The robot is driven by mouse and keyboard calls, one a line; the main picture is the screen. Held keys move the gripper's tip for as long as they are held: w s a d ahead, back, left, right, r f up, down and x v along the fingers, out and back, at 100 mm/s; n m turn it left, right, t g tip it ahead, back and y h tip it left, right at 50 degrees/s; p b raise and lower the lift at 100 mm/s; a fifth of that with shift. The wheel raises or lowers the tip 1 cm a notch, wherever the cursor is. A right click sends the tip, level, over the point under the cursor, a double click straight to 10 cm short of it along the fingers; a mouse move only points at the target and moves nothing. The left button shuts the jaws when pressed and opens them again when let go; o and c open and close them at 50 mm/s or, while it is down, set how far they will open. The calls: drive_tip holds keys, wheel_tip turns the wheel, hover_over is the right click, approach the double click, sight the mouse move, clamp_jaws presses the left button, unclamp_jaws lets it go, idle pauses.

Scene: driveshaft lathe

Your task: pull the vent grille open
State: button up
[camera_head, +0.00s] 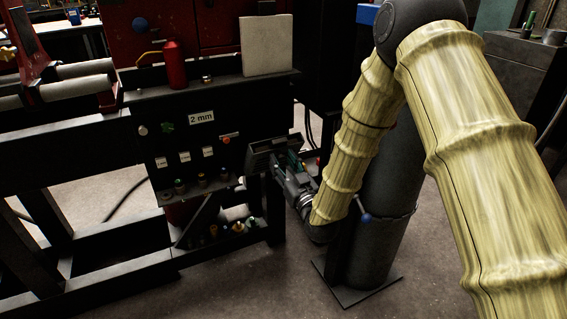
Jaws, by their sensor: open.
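My gripper (284,165) is low in the middle of the view, at the end of my arm, beside the right end of the dark machine frame. It is open, and I see nothing held between its fingers. A dark, tilted rectangular panel (262,150) with a paler edge is right by the fingertips. It may be the vent grille, but no slats can be made out. I cannot tell whether the fingers touch it. The gripper and my arm hide what lies behind them.
A black control panel (180,140) with a "2 mm" label (201,117) is left of the gripper. A red bottle (174,66) and a pale board (266,46) stand above it. A dark cylindrical post (378,225) on a flat base is close on the right. Floor is free in front.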

drive_tip(key=v, duration=1.1)
drive_tip(key=shift+s, duration=0.2)
drive_tip(key=shift+d+f, duration=0.1)
drive_tip(key=shift+f, duration=0.05)
drive_tip(key=s+d+f+m+g+h+p, duration=0.1)
drive_tip(key=s+d+f+g+h, duration=0.15)
drive_tip(key=s+f, duration=0.45)
drive_tip(key=s+d+f+m+g+h, duration=0.15)
drive_tip(key=d+f+g, duration=0.25)
drive_tip(key=f, duration=0.6)
drive_tip(key=s+d+f+g+h+p, duration=0.1)
drive_tip(key=s+d+f+g+h, duration=0.15)
drive_tip(key=s+f, duration=0.5)
drive_tip(key=s+d+f+m+g+h, duration=0.1)
drive_tip(key=s+d+f+g, duration=0.25)
drive_tip(key=s, duration=0.45)
drive_tip(key=s+d+f+m+g+h, duration=0.1)
drive_tip(key=s+d+f+g, duration=0.2)
drive_tip(key=s, duration=0.5)
drive_tip(key=s+d+f+m+g, duration=0.1)
drive_tip(key=s+d+f+g, duration=0.2)
drive_tip(key=s, duration=0.6)
wheel_tip(320, 180, up, 37)
drive_tip(key=w+a+p, duration=0.1)
drive_tip(key=p, duration=3.7)
drive_tip(key=shift+p, duration=0.35)
drive_tip(key=shift+a+f, duration=0.1)
drive_tip(key=shift+f, duration=0.05)
